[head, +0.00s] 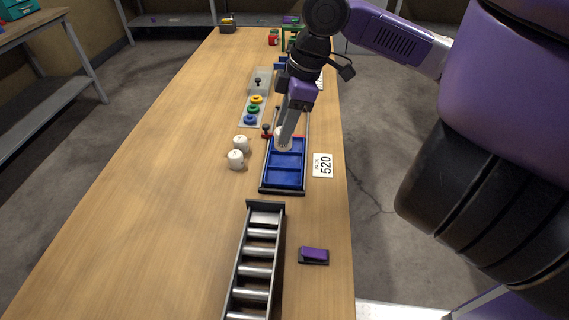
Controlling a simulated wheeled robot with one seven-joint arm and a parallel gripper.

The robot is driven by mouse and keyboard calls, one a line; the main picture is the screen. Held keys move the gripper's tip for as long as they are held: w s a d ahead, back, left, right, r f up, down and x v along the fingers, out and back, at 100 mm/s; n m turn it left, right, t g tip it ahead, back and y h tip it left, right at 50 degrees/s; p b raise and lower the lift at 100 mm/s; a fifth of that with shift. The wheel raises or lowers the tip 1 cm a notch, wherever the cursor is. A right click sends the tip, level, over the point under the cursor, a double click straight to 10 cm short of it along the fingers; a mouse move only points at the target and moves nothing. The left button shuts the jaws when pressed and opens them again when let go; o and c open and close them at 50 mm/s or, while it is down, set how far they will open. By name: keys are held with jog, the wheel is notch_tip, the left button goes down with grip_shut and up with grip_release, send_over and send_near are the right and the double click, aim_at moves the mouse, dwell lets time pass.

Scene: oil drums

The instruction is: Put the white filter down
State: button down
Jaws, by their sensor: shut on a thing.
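My gripper (286,128) points down over the blue compartment tray (285,162) and is shut on a white filter (282,144). Two other white cylinders, a far one (241,143) and a near one (236,159), stand on the table left of the tray. The gripper's fingers are small and partly hidden by the arm.
A roller conveyor (257,262) and a purple block (313,256) are nearer. Coloured rings (253,110) on a board and a small red item (266,131) are beyond. The table's left side (130,200) is clear.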

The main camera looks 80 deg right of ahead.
notch_tip(320, 180, down, 12)
jog(key=shift+r, duration=0.15)
dwell(0.3)
jog(key=shift+b, duration=0.35)
jog(key=c, duration=0.9)
grip_release()
jog(key=v, duration=1.2)
